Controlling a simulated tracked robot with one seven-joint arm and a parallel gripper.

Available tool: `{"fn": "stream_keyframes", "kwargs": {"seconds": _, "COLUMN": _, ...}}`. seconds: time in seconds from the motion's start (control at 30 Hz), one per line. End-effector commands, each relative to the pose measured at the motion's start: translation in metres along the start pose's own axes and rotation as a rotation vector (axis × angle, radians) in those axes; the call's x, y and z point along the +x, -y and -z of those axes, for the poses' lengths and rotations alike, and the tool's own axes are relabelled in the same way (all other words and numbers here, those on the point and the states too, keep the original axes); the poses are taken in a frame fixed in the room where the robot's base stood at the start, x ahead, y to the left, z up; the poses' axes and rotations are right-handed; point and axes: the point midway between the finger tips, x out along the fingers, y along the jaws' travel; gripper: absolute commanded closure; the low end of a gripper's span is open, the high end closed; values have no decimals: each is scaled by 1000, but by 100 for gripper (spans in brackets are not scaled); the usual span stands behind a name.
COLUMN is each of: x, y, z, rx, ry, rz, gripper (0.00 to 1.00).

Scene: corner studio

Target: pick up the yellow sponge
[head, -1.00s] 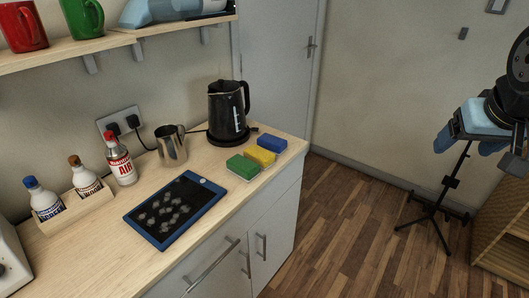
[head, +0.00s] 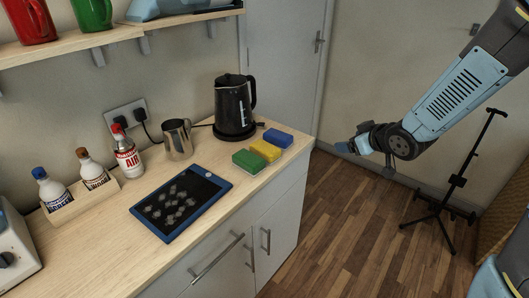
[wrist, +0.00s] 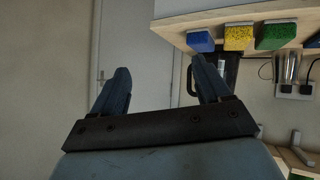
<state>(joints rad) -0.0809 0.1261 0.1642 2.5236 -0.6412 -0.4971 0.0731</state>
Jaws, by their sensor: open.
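The yellow sponge (head: 265,150) lies on the wooden counter between a green sponge (head: 249,162) and a blue sponge (head: 278,138). In the wrist view, which looks upside down, the yellow sponge (wrist: 239,36) shows near the top, with the blue sponge (wrist: 201,41) to its left and the green sponge (wrist: 274,36) to its right. My gripper (head: 343,147) is to the right of the counter, off its edge and apart from the sponges. In the wrist view its two fingers (wrist: 161,88) are spread, with nothing between them.
A black kettle (head: 234,107) and a steel pitcher (head: 177,139) stand behind the sponges. A blue-framed tablet (head: 181,204) lies to their left. Bottles stand in a wooden holder (head: 82,203). A black tripod stand (head: 453,185) is at the right. The floor beside the counter is clear.

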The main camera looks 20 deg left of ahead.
Motion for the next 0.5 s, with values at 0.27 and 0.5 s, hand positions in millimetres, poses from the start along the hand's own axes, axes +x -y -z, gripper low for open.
{"fn": "stream_keyframes", "kwargs": {"seconds": 0.27, "x": 48, "y": 74, "z": -8, "rx": -7, "ry": -178, "rz": 258, "gripper": 23}}
{"fn": "stream_keyframes", "kwargs": {"seconds": 0.5, "x": 58, "y": 109, "z": -9, "rx": 16, "ry": -270, "rz": 376, "gripper": 23}}
